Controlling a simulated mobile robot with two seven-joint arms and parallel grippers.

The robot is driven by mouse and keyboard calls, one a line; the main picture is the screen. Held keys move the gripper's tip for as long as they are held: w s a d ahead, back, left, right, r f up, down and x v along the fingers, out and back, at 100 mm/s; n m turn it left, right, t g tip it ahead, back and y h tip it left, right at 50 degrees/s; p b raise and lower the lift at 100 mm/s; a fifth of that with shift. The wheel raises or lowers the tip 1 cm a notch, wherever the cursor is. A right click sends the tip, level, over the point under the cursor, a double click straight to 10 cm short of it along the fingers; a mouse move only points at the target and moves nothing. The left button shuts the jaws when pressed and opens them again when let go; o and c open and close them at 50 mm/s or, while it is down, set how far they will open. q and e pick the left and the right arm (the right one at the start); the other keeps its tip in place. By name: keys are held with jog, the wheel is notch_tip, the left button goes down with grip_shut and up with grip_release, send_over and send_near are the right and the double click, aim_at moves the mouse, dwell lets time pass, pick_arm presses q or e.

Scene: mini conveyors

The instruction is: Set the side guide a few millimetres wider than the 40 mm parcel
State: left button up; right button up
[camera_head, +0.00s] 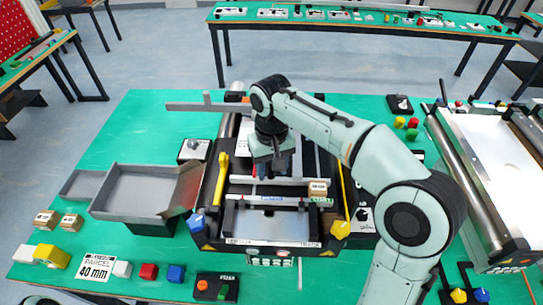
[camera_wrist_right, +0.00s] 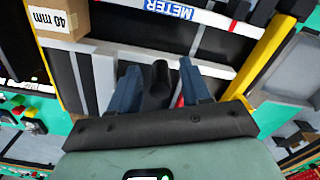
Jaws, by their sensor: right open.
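The small conveyor (camera_head: 284,243) stands in the middle of the green table. A brown parcel (camera_head: 318,187) sits on its right part; its "40 mm" label shows in the right wrist view (camera_wrist_right: 54,22). The side guide (camera_head: 240,179), a pale bar, runs across the conveyor behind the parcel; it also shows in the right wrist view (camera_wrist_right: 218,71). My right gripper (camera_head: 268,170) is over the guide, pointing down. In the right wrist view its open fingers (camera_wrist_right: 160,88) stand either side of a black knob (camera_wrist_right: 158,78). I cannot tell whether they touch it. My left gripper is out of view.
A grey open tray (camera_head: 125,212) stands left of the conveyor. A "PARCEL 40 mm" card (camera_head: 95,267), coloured blocks and two small cartons lie at the front left. Another conveyor (camera_head: 500,155) is at the right. Yellow levers (camera_head: 221,175) flank the middle conveyor.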

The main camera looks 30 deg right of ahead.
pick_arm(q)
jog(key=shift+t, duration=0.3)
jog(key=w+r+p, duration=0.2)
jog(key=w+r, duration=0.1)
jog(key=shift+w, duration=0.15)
pick_arm(e)
notch_tip(320, 180, up, 13)
jog(key=shift+r, duration=0.1)
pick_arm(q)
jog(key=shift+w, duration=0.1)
